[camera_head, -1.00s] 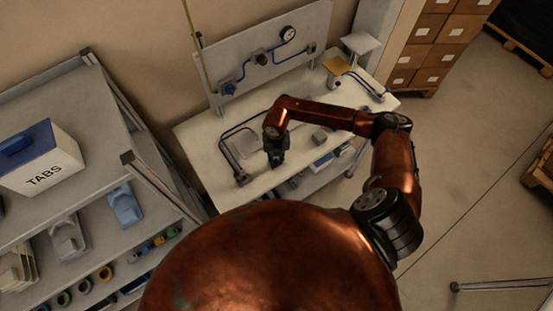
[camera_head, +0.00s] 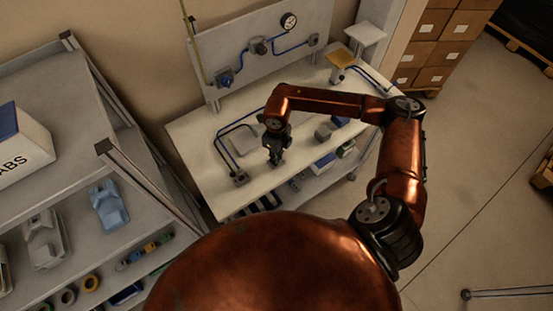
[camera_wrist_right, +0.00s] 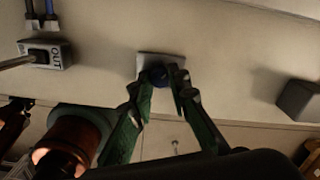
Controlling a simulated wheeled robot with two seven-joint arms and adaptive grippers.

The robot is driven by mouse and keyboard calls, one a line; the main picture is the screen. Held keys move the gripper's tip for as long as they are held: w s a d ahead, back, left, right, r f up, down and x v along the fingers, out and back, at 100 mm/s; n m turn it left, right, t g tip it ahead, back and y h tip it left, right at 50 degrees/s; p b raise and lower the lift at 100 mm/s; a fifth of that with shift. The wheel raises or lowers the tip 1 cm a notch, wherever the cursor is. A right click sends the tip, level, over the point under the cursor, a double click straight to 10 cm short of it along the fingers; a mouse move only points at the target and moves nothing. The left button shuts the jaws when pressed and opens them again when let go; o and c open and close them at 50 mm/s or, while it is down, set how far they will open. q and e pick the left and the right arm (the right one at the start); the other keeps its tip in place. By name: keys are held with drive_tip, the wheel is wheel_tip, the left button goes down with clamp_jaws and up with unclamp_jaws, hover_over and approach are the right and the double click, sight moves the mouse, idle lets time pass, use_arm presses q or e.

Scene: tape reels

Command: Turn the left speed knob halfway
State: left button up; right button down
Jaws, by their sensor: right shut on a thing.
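A dark blue knob (camera_wrist_right: 158,76) stands on a small light grey base (camera_wrist_right: 150,62) on the white bench in the right wrist view. My right gripper (camera_wrist_right: 165,80) has its two green-and-black fingers around this knob and is shut on it. In the head view my right gripper (camera_head: 276,160) is low over the front part of the bench (camera_head: 195,150), and it hides the knob there. No label shows by the knob, so I cannot tell its name or its turn angle. My left gripper is not in view.
A grey box marked OUT (camera_wrist_right: 45,53) with blue tubes is left of the knob. A grey block (camera_wrist_right: 298,100) is to its right. A grey panel (camera_head: 268,55) with a gauge (camera_head: 289,21) stands at the bench's back. A shelf with a TABS box (camera_head: 18,150) is at left.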

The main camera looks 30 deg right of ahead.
drive_tip(key=n+b, duration=0.3)
drive_tip(key=n, duration=0.1)
drive_tip(key=shift+f, duration=0.15)
drive_tip(key=shift+n+b, duration=1.15)
drive_tip(key=shift+n, duration=0.15)
drive_tip(key=shift+r, duration=0.2)
drive_tip(key=c, duration=1.8)
unclamp_jaws()
drive_tip(key=shift+r, duration=0.15)
wheel_tip(320, 180, up, 12)
drive_tip(key=shift+f, duration=0.15)
